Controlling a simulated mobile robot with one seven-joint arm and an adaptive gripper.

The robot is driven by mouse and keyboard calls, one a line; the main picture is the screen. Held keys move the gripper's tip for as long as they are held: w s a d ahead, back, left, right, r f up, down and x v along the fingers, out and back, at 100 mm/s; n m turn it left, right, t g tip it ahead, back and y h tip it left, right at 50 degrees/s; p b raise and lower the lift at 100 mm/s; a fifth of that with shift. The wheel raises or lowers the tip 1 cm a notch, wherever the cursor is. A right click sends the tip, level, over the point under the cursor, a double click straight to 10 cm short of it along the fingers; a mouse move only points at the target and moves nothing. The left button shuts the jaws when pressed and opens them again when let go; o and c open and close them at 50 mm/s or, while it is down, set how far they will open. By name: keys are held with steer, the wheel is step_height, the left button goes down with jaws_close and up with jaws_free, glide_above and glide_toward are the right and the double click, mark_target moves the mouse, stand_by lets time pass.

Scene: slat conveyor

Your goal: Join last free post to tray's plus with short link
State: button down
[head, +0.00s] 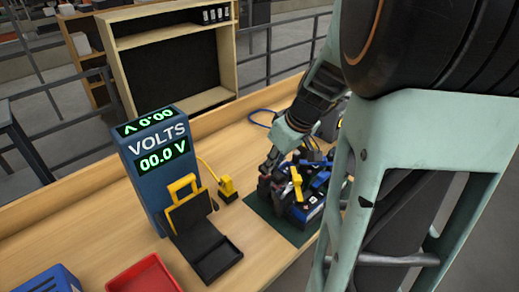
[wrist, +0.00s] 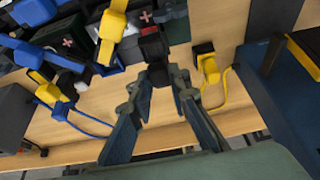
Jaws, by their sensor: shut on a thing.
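My gripper (head: 268,168) reaches down at the left side of the battery group (head: 302,212). In the wrist view my gripper (wrist: 165,78) is shut on a small black piece (wrist: 152,43), probably the short link. It sits at the edge of the batteries; whether it touches a post cannot be told. A red plus mark shows on a battery top. The yellow link (head: 296,182) also shows in the head view. My arm hides part of the batteries there.
A blue voltmeter (head: 150,185) reads 00.0 V. A yellow plug (head: 228,190) on a cord stands between it and the batteries. A black open case (head: 206,248) and red tray (head: 143,274) are nearer. Another yellow plug (wrist: 48,95) has a blue cord.

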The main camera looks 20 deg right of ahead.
steer(key=shift+f+b, duration=0.95)
steer(key=shift+f, duration=0.05)
steer(key=c, duration=1.7)
jaws_free()
steer(key=shift+c, duration=0.2)
steer(key=v, duration=0.7)
steer(key=shift+r, duration=0.3)
